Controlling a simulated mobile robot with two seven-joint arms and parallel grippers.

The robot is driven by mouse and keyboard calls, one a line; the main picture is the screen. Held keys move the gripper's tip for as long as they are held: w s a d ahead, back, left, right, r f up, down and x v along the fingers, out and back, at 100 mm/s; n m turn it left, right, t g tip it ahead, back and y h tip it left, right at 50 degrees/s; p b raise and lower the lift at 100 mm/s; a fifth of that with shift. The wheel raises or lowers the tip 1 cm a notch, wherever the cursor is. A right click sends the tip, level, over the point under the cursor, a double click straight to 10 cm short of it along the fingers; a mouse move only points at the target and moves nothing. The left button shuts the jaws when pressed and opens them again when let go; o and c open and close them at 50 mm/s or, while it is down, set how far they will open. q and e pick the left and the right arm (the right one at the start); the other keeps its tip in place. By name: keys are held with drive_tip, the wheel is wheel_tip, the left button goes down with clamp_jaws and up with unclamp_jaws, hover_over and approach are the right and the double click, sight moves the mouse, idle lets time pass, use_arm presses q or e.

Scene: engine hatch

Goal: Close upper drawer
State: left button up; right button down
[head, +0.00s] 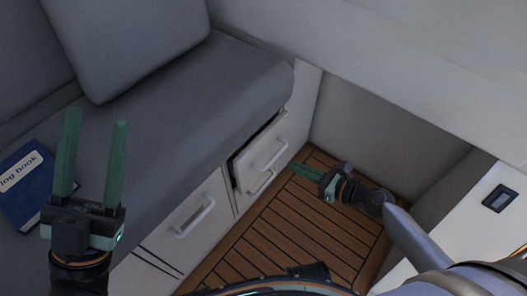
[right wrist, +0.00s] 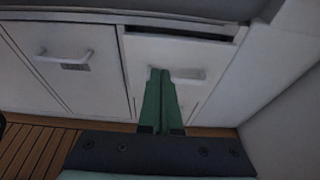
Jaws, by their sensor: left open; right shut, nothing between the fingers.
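The upper drawer (head: 282,140) is a white front with a pale bar handle, at the far end of the bench base. It stands a little open, with a dark gap along its top edge. It also shows in the right wrist view (right wrist: 205,52), with the dark slot above it. Another handle (head: 262,183) shows just below it. My right gripper (head: 292,167) is shut and empty, pointing at the drawer front. In the right wrist view its fingertips (right wrist: 160,72) overlap the handle's left end; contact cannot be told. My left gripper (head: 94,116) is open and empty above the bench.
A white cabinet front with a handle (head: 194,217) is left of the drawer. A grey cushioned bench (head: 190,110) lies above, with a blue log book (head: 28,190) on it. Wooden slatted floor (head: 265,240) is clear in front. A wall (head: 380,140) stands close right of the drawer.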

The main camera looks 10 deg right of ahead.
drive_tip(key=b, duration=0.2)
approach(256, 148)
drive_tip(key=x, duration=0.5)
drive_tip(key=shift+f, duration=0.15)
drive_tip(key=shift+w+a, duration=0.45)
drive_tip(key=shift+w, duration=0.1)
drive_tip(key=w+a, duration=0.2)
drive_tip(key=w, duration=0.1)
drive_tip(key=shift+w+a+p, duration=0.25)
drive_tip(key=shift+a+p, duration=0.05)
drive_tip(key=shift+w+a, duration=0.15)
drive_tip(key=shift+a, duration=0.1)
